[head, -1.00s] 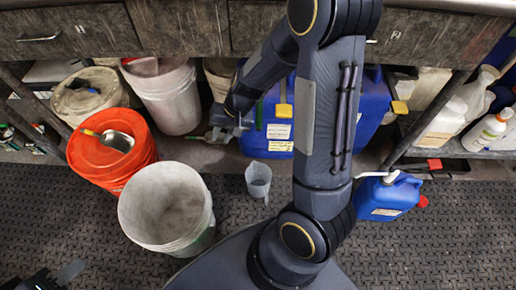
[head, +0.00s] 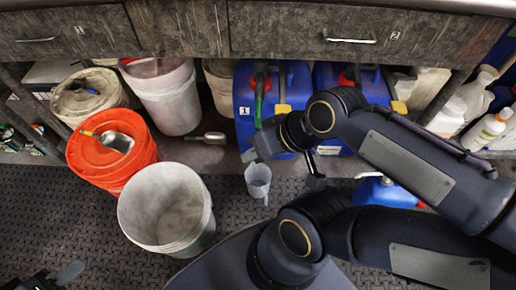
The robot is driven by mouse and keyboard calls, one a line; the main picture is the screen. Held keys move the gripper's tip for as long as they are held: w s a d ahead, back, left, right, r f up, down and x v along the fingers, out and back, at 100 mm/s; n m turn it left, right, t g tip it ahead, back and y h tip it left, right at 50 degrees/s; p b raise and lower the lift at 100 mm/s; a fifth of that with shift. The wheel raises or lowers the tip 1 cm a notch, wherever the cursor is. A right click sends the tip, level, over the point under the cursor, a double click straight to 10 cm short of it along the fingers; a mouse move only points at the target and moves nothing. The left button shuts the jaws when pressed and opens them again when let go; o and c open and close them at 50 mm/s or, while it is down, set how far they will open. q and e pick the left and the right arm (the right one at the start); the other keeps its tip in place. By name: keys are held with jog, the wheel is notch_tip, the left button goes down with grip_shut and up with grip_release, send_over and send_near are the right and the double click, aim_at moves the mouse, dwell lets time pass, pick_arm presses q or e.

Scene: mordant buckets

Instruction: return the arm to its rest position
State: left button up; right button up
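My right arm (head: 420,165) is bent out to the right and folds back towards the middle. Its gripper (head: 250,155) is over the front of the blue jugs, just above the small clear measuring cup in the picture. I see nothing held in it, but its finger gap is not clear. My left gripper (head: 66,273) shows only in part at the bottom left corner, low over the dark floor, and its opening is hidden.
A white bucket (head: 158,235), an orange-lidded bucket (head: 84,155) with a scoop and the measuring cup (head: 258,180) stand in front. Blue jugs (head: 243,112) stand under the drawers. A smaller blue jug (head: 385,194) is partly behind my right arm. The left floor (head: 50,225) is clear.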

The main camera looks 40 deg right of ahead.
notch_tip(320, 180, up, 33)
jog(key=p, duration=3.3)
jog(key=shift+r, duration=0.15)
